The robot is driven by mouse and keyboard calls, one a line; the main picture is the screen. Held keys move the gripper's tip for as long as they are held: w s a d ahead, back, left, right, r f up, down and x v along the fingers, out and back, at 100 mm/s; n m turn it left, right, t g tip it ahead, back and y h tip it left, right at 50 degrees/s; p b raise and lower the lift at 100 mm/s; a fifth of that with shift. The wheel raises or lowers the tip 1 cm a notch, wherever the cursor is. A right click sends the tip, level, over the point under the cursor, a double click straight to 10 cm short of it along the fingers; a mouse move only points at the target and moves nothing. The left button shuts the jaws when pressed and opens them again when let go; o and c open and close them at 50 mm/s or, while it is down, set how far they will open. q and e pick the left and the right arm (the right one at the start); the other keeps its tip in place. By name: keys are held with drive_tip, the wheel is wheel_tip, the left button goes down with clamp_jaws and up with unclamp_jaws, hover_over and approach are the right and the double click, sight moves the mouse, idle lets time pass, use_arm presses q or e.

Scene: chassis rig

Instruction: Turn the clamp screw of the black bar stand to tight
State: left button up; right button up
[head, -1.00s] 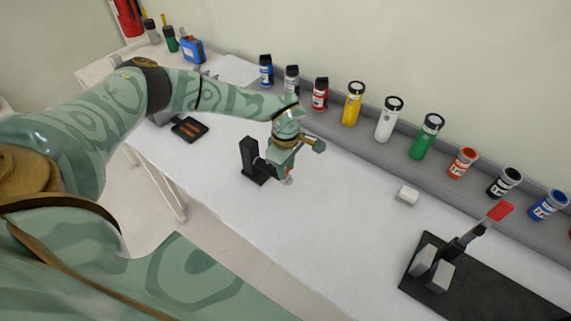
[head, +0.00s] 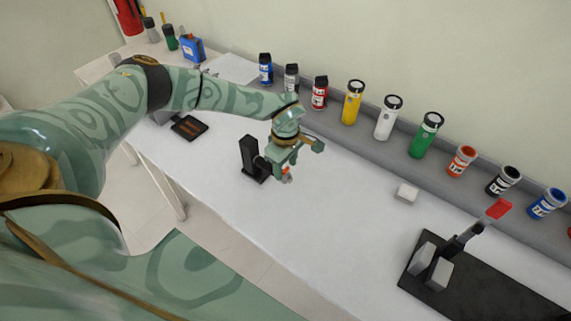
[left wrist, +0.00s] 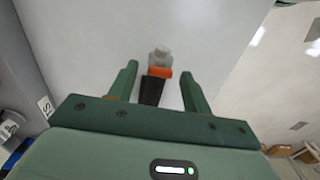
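The black bar stand (head: 250,158) stands upright on the white table in the head view, just left of my left gripper (head: 282,172). In the left wrist view a black bar (left wrist: 151,92) with an orange part (left wrist: 160,73) and a grey end (left wrist: 159,55) lies between the two fingers of my left gripper (left wrist: 160,70). The fingers are apart, with a gap on both sides of the orange part. The orange part also shows small under the gripper in the head view (head: 287,174). The clamp screw cannot be told apart clearly. My right gripper is not in view.
A row of bottles and jars, among them a yellow bottle (head: 352,103), stands on the grey ledge behind. A toggle clamp with a red handle (head: 498,208) sits on a black plate (head: 480,285) at right. The table's middle is clear.

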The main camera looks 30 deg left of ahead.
sight(285, 170)
use_arm(q)
wheel_tip(285, 170, up, 16)
drive_tip(key=p, duration=0.1)
drive_tip(key=shift+r, duration=0.15)
idle(0.6)
